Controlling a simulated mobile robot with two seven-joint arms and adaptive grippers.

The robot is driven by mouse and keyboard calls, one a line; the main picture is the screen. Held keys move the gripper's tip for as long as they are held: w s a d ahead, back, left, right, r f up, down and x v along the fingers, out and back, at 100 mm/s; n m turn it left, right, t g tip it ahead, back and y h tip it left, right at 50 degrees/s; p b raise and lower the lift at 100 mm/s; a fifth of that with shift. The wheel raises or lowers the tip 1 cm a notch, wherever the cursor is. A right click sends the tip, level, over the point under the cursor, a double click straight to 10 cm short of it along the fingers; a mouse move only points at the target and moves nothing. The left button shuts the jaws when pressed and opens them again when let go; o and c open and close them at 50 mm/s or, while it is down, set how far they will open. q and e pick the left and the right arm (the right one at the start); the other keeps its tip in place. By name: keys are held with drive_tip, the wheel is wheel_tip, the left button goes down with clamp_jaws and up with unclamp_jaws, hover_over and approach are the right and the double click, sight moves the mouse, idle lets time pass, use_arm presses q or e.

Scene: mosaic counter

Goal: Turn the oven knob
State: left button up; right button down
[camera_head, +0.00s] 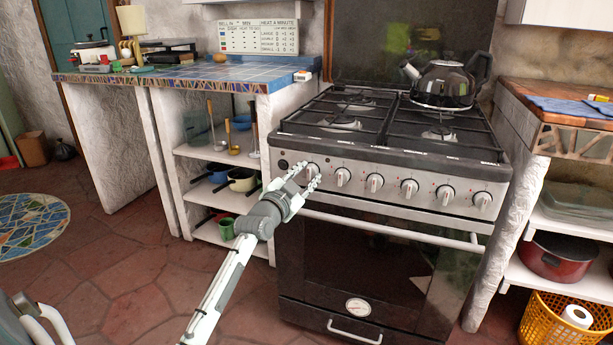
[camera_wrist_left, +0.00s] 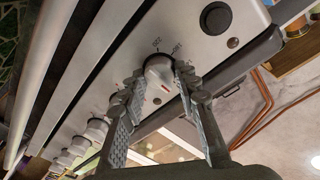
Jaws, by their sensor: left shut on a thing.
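The oven (camera_head: 390,160) is a steel and black stove with a row of several silver knobs on its front panel. My left gripper (camera_head: 307,175) is at the leftmost knob (camera_head: 311,170), its fingers on either side of it and largely covering it. In the left wrist view, the gripper (camera_wrist_left: 155,80) has its two ridged fingers closed on the sides of this knob (camera_wrist_left: 158,71). The right gripper is not in view.
A round black button (camera_head: 283,164) sits left of the gripped knob, and another knob (camera_head: 343,177) is close on its right. The oven door handle (camera_head: 390,230) runs below the panel. A black kettle (camera_head: 445,82) stands on the back right burner.

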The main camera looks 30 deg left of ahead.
use_arm(q)
drive_tip(key=shift+n, duration=0.4)
drive_tip(key=n+p, duration=0.2)
drive_tip(key=n, duration=0.2)
drive_tip(key=shift+n+p, duration=0.4)
drive_tip(key=n+p, duration=0.1)
drive_tip(key=n, duration=0.3)
drive_tip(key=shift+n+t, duration=0.4)
drive_tip(key=n+y+p, duration=0.1)
drive_tip(key=n, duration=0.3)
drive_tip(key=shift+f+n+p, duration=0.1)
drive_tip(key=shift+n+p, duration=0.2)
drive_tip(key=shift+n, duration=0.1)
drive_tip(key=n+p, duration=0.1)
drive_tip(key=n, duration=0.4)
drive_tip(key=shift+d+f+y, duration=0.1)
drive_tip(key=shift+y, duration=0.3)
drive_tip(key=shift+n, duration=0.5)
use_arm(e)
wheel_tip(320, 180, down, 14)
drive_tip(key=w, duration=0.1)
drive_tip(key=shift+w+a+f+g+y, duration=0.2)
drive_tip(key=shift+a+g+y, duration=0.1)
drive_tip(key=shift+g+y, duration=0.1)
